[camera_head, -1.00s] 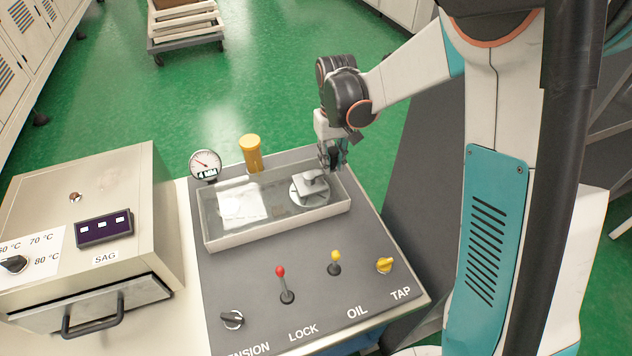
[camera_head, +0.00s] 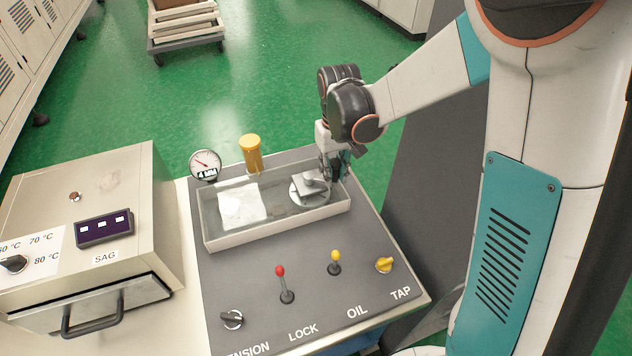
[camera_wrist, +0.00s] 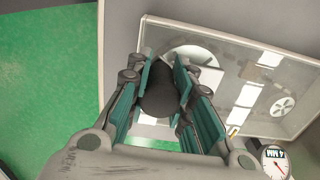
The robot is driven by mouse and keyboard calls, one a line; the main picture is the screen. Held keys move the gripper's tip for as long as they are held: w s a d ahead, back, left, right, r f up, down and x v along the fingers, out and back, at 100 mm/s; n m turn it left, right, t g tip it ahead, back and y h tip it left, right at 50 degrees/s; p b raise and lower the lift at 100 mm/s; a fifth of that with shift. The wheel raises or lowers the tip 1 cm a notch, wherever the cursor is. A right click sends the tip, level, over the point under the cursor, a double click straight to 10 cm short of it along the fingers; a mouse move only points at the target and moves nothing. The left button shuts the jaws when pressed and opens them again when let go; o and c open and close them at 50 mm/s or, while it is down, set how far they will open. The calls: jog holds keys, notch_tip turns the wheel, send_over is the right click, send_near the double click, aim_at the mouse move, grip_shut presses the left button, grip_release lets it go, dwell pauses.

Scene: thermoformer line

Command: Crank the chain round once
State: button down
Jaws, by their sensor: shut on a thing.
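My gripper (camera_head: 335,170) points down at the right end of a shallow clear-topped tray (camera_head: 275,226). In the wrist view its teal-padded fingers (camera_wrist: 163,85) are shut on a dark rounded knob (camera_wrist: 158,101), which I take to be the crank's handle. Beside it, a pale round disc (camera_head: 308,200) with a grey block (camera_head: 310,183) on it shows at the tray's right end. The disc is partly hidden by my fingers in the wrist view (camera_wrist: 205,60). I cannot make out the chain itself.
A gauge (camera_head: 205,164) and an amber-capped cylinder (camera_head: 251,152) stand behind the tray. In front are a red-tipped lever (camera_head: 284,285), a yellow-tipped lever (camera_head: 335,262), a yellow tap knob (camera_head: 384,265) and a black knob (camera_head: 232,319). A beige oven box (camera_head: 85,215) stands left.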

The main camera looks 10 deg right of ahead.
jog(key=shift+a+r, duration=0.1)
jog(key=shift+a, duration=0.25)
jog(key=shift+s+a, duration=0.65)
jog(key=shift+s, duration=0.2)
jog(key=shift+a, duration=0.1)
jog(key=shift+s+a, duration=0.55)
jog(key=shift+a, duration=0.3)
jog(key=shift+s+a, duration=0.15)
jog(key=shift+a, duration=1.05)
